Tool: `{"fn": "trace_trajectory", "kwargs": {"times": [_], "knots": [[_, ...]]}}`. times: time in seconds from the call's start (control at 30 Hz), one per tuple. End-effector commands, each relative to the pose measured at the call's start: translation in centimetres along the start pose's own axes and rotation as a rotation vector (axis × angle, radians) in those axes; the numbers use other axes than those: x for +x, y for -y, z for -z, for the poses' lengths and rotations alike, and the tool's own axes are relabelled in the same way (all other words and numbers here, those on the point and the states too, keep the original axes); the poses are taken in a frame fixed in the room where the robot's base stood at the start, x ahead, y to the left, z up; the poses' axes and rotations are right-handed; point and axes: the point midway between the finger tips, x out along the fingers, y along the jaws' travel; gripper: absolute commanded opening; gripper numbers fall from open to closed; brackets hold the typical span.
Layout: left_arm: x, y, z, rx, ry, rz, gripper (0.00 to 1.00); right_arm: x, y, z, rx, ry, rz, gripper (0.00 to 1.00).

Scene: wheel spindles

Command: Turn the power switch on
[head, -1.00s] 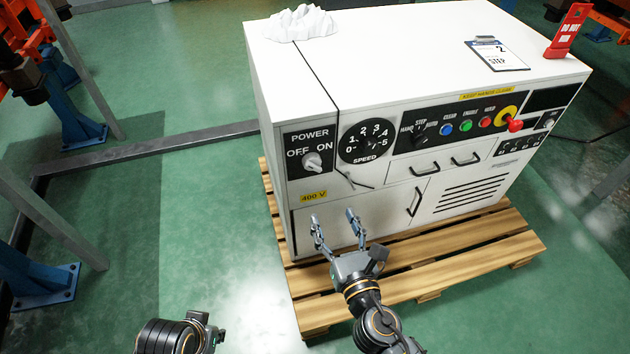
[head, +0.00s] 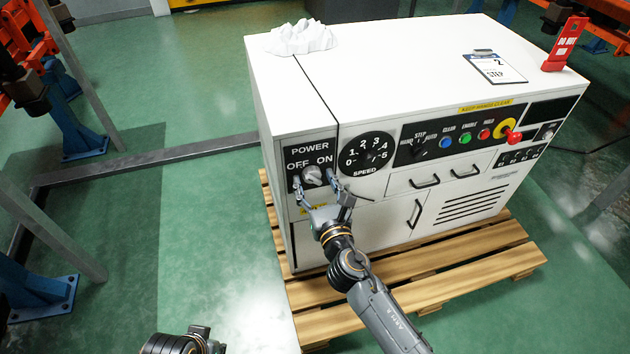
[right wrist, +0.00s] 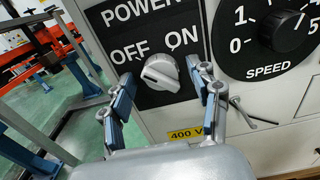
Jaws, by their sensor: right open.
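The power switch (head: 312,175) is a light grey rotary knob on a black plate marked POWER, OFF and ON, at the left of the white cabinet's front. My right gripper (head: 315,186) is open, with one finger on each side of the knob. In the right wrist view its fingertips (right wrist: 168,84) stand apart from the knob at left and right. My left arm shows at the bottom edge of the head view, but its fingers cannot be made out.
A SPEED dial (head: 366,152) is right of the switch, with a hex key (right wrist: 250,112) below it. Coloured buttons (head: 466,133) and a red emergency stop (head: 513,136) lie farther right. The cabinet (head: 400,75) stands on a wooden pallet (head: 480,262).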

Motion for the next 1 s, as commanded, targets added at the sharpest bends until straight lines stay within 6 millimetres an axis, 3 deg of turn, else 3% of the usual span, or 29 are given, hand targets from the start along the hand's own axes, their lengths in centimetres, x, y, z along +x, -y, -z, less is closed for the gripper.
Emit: {"fn": "trace_trajectory", "kwargs": {"times": [0.33,0.6,1.0], "knots": [[-0.11,0.03,-0.02,-0.001,0.001,0.001,0.17,0.37,0.02,-0.04,0.000,0.000,0.000,0.59],[-0.11,0.04,-0.05,-0.001,0.002,0.001,0.17,0.35,0.02,-0.03,0.000,0.000,0.000,0.08],[-0.13,0.04,-0.19,-0.001,0.008,0.001,0.17,0.34,0.06,0.00,0.079,0.000,0.000,0.08]]}}
